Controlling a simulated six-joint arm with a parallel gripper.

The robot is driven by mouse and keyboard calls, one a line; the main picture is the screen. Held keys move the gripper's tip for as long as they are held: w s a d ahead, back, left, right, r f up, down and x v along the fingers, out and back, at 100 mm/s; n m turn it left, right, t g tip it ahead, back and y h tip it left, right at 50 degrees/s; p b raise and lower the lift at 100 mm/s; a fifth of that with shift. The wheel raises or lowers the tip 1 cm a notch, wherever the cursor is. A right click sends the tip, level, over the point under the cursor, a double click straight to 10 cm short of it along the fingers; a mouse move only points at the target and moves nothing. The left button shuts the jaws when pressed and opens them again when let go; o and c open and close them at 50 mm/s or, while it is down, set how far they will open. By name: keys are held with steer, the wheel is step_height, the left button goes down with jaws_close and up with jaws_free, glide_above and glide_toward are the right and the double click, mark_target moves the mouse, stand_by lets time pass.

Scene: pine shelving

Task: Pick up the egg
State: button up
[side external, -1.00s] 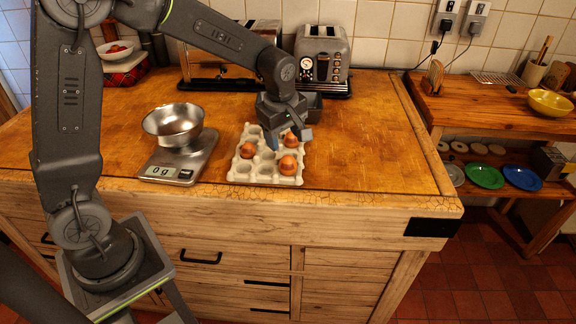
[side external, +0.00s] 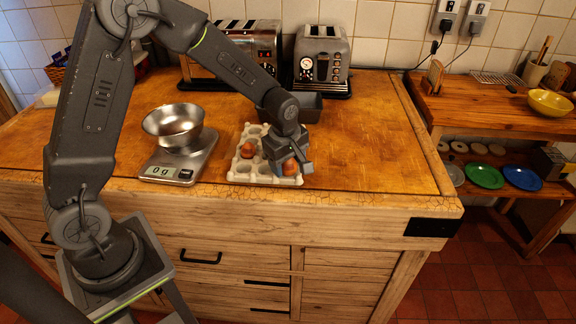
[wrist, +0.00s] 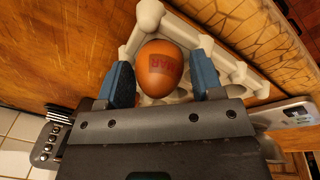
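A brown egg with a red stamp sits at a corner of the egg tray; it shows in the wrist view (wrist: 159,68) and partly in the side view (side external: 289,168). My gripper (wrist: 162,84) is open around this egg, one blue fingertip on each side, with a gap visible on both sides. In the side view my gripper (side external: 290,165) is low over the front right of the tray. The pale egg tray (side external: 237,177) lies on the wooden worktop. Another brown egg (side external: 247,150) sits in it at the left. My gripper and wrist hide part of the tray.
A kitchen scale (side external: 163,173) with a metal bowl (side external: 173,125) stands left of the tray. A dark grey tin (side external: 308,107) lies behind it. Two toasters (side external: 245,52) (side external: 322,58) stand at the back wall. The worktop at right is clear.

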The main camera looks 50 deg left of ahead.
steer(key=c, duration=0.3)
steer(key=shift+c, duration=0.2)
steer(key=shift+r, duration=0.1)
steer(key=shift+r, duration=0.45)
steer(key=r, duration=0.2)
steer(key=a+r, duration=0.1)
steer(key=shift+s+r, duration=0.2)
steer(key=shift+r, duration=0.2)
steer(key=s+a+r, duration=0.5)
steer(key=a+r, duration=0.1)
steer(key=a, duration=0.4)
steer(key=s+a+r, duration=0.5)
steer(key=a, duration=0.4)
steer(key=s+a+f, duration=0.2)
steer(key=s+a, duration=0.3)
steer(key=a, duration=0.5)
steer(key=shift+s+f, duration=0.15)
steer(key=shift+f, duration=0.1)
